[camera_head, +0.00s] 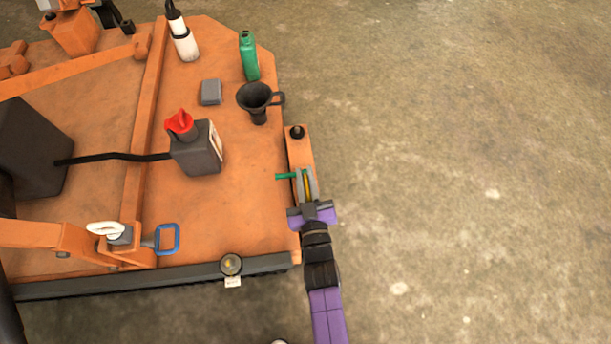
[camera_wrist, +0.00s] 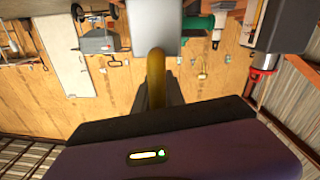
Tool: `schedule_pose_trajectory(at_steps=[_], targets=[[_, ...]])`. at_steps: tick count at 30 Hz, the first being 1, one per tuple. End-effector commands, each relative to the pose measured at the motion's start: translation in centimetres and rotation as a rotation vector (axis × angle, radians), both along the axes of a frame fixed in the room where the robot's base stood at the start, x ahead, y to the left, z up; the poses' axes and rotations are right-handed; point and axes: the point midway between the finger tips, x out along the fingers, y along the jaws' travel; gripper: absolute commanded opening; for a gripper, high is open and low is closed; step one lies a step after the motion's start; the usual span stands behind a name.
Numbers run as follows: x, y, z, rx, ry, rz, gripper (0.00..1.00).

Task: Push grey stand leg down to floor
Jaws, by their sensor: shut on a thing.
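The grey stand leg (camera_head: 314,184) shows from above at the right edge of the orange deck, below an orange bracket arm. A yellow bar runs across its top, and a green pin (camera_head: 285,176) sticks out to its left. My gripper (camera_head: 309,200) is shut on the yellow bar of the leg. In the wrist view the yellow bar (camera_wrist: 155,75) rises from between my fingers towards the pale grey leg top (camera_wrist: 155,32). The green pin also shows in the wrist view (camera_wrist: 198,22). The leg's foot and its gap to the floor are hidden.
The orange deck (camera_head: 240,200) carries a dark jug with a red cap (camera_head: 200,148), a black funnel (camera_head: 256,96), a green bottle (camera_head: 249,57) and a small grey box (camera_head: 211,92). A round gauge (camera_head: 231,264) sits at the front edge. The concrete floor (camera_head: 460,180) at right is clear.

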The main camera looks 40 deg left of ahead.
Motion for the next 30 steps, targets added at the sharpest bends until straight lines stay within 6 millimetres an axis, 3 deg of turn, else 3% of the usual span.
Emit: schedule_pose_trajectory(at_steps=[7,8,11,21,30], targets=[[0.4,-0.5,-0.7,-0.014,0.010,-0.012,0.00],[0.4,-0.5,-0.7,-0.014,0.011,-0.012,0.17],[0.3,-0.5,-0.7,-0.014,0.011,-0.011,0.34],[-0.1,-0.4,-0.4,-0.010,0.007,-0.004,0.34],[-2.7,-3.7,-0.3,-0.012,0.008,-0.006,0.34]])
